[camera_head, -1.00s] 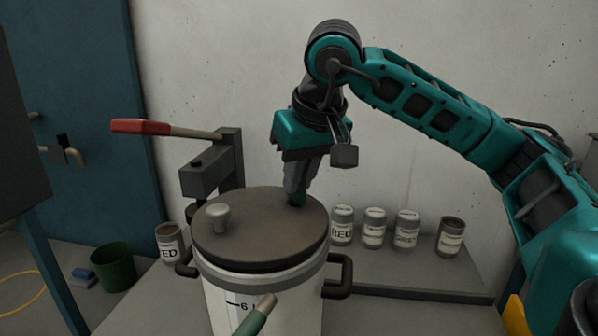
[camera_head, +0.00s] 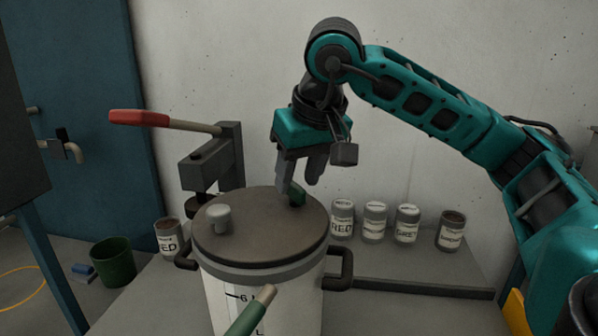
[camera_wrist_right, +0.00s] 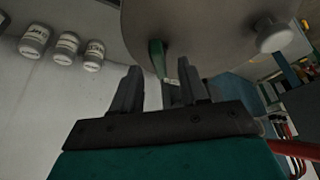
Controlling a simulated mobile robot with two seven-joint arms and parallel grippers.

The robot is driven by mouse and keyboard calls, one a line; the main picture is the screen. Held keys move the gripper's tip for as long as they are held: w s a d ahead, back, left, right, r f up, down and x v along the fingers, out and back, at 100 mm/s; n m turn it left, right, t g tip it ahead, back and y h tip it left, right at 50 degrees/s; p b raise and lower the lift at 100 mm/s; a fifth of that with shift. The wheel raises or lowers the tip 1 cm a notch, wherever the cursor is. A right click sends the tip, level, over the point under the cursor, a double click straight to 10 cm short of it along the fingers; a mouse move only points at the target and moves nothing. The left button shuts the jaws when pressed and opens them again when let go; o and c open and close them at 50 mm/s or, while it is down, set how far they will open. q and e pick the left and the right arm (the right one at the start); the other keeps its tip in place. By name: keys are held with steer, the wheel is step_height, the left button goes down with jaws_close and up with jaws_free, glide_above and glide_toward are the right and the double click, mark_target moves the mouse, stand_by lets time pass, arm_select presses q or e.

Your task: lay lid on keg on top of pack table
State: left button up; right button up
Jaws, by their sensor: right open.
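The round brown lid (camera_head: 258,240) lies level on the keg (camera_head: 300,305), its edge against the keg's rim all along the visible front. The lid bears a pale knob (camera_head: 219,218) at left and a green grip (camera_head: 297,193) at its back right. My right gripper (camera_head: 300,185) is at the green grip, fingers pointing down and spread apart. My left gripper is not in view.
A clamp-like device with a red-handled lever (camera_head: 140,118) stands behind the keg at left. Several labelled jars (camera_head: 375,222) line the wall at right. A green-and-tan rod (camera_head: 250,312) crosses the keg's front. A green bin (camera_head: 113,262) stands at left.

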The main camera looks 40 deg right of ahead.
steer(key=shift+r, duration=0.1)
steer(key=p+v, duration=0.4)
steer(key=v, duration=0.8)
steer(key=shift+r, duration=0.4)
steer(key=shift+s, duration=0.1)
